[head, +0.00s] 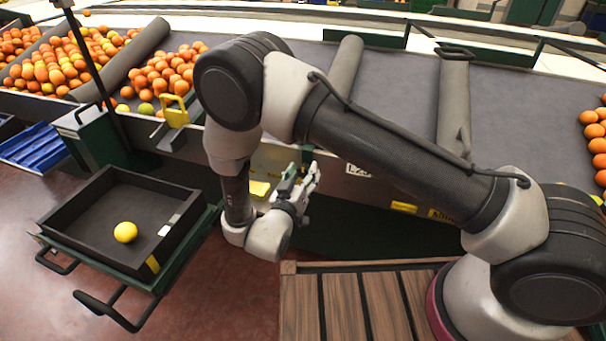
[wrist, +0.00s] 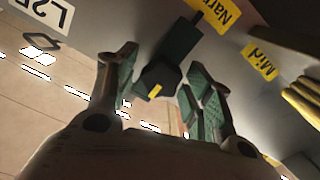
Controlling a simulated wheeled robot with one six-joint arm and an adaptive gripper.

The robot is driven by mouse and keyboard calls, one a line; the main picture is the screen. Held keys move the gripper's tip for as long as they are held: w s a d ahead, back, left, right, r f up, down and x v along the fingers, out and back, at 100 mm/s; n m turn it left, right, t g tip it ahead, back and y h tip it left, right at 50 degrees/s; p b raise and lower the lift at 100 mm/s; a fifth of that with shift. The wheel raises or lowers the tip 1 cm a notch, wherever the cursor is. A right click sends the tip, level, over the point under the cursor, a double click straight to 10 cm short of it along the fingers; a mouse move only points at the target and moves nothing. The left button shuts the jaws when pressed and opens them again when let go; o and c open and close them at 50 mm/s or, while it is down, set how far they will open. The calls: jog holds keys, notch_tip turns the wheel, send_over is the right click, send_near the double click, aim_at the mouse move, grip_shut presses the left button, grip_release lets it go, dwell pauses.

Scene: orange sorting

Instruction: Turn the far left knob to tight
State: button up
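In the wrist view a dark green knob (wrist: 177,52) with a small yellow mark stands on a grey panel. Its thin tip lies close to a yellow label reading "Narr..." (wrist: 225,12), cut off by the frame. A second yellow label reads "Mid" (wrist: 259,60). My gripper (wrist: 161,78) is open, with green-padded fingers on either side of the knob's near end. Whether the pads touch it I cannot tell. In the head view my gripper (head: 300,188) is at the front panel below the sorting table, and the knob cannot be made out there. No "tight" label is readable.
A white label starting "L2" (wrist: 50,10) is on the panel at upper left. In the head view a black tray (head: 88,258) holding a yellow fruit (head: 126,232) stands at left. A slatted wooden platform (head: 340,305) is below my arm. Oranges (head: 165,72) lie on the sorting table.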

jog(key=c, duration=0.7)
jog(key=shift+m, duration=0.3)
jog(key=m, duration=0.3)
jog(key=shift+d+m, duration=0.1)
jog(key=shift+m, duration=0.3)
jog(key=m, duration=0.4)
jog(key=shift+f, duration=0.1)
jog(key=m, duration=0.5)
jog(key=shift+f, duration=0.1)
jog(key=shift+s+f+m, duration=0.1)
jog(key=shift+m, duration=2.1)
